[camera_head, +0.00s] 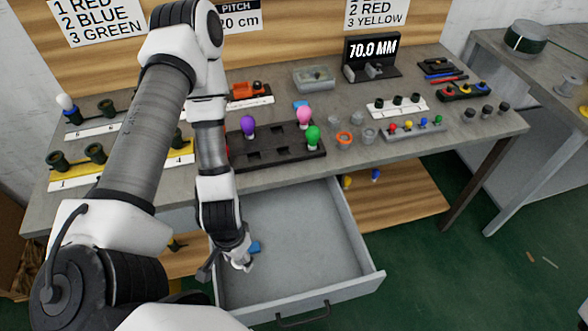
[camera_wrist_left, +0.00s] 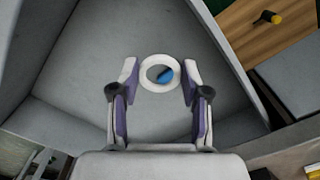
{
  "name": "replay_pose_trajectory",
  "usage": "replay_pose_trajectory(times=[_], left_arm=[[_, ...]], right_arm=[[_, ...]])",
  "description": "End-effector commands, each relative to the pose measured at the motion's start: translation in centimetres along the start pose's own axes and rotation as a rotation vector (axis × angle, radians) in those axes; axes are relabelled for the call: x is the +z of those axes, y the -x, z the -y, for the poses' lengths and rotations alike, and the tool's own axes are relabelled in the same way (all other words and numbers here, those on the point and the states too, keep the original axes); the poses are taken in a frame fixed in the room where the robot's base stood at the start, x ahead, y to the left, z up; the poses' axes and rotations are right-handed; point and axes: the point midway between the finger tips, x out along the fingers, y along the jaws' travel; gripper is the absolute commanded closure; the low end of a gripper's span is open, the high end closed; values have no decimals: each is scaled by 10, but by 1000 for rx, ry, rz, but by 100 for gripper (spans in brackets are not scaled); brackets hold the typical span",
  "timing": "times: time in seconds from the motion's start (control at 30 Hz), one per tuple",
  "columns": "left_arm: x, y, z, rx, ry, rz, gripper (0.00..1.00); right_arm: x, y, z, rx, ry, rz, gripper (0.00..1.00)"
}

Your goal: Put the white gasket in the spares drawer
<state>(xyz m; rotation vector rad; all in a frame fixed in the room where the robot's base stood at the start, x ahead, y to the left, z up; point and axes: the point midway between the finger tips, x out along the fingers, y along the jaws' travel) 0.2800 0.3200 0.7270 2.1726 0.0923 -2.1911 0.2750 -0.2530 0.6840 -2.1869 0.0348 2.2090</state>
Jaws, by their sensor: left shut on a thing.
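The white gasket (camera_wrist_left: 143,75) is a flat white ring between the fingertips of my left gripper (camera_wrist_left: 160,78) in the left wrist view. The gripper is shut on it, with a finger at each side. In the head view my left gripper (camera_head: 241,262) points down over the left part of the open drawer (camera_head: 365,285), and the gasket is hard to make out there. A small blue piece (camera_head: 254,247) lies in the drawer; it also shows through the ring in the wrist view (camera_wrist_left: 165,75). My right gripper is not in view.
The drawer is pulled out below the grey workbench (camera_head: 400,155), and most of its floor is bare. A dark tray (camera_head: 275,158) with coloured plugs stands on the bench above it. An orange ring (camera_head: 344,138) and several grey ones lie beside the tray.

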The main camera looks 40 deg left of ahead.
Motion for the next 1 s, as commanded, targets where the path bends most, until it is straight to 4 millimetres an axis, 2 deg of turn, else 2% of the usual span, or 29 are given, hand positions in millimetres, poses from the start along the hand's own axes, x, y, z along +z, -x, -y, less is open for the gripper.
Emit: replay_pose_trajectory(times=[0.03, 0.1, 0.3, 0.37, 0.7, 0.8, 0.93, 1.0], left_arm=[[0, -20, 0, 1, 0, 0, 67], [0, -31, 0, 1, 0, 0, 67], [-6, -44, -3, 0, -2, -2, 67], [-17, -45, -8, -1, -6, -6, 67], [-110, -53, -56, -2, -7, -6, 67], [-132, -55, -67, -1, -3, -4, 67], [-143, -59, -74, 0, -1, 0, 67], [-143, -70, -74, 0, 0, 3, 67]], right_arm=[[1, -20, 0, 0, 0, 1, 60], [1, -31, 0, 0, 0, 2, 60], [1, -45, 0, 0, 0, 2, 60], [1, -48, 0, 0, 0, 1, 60], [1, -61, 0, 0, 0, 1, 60], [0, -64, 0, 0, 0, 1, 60], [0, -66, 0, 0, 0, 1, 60], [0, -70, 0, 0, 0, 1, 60]])
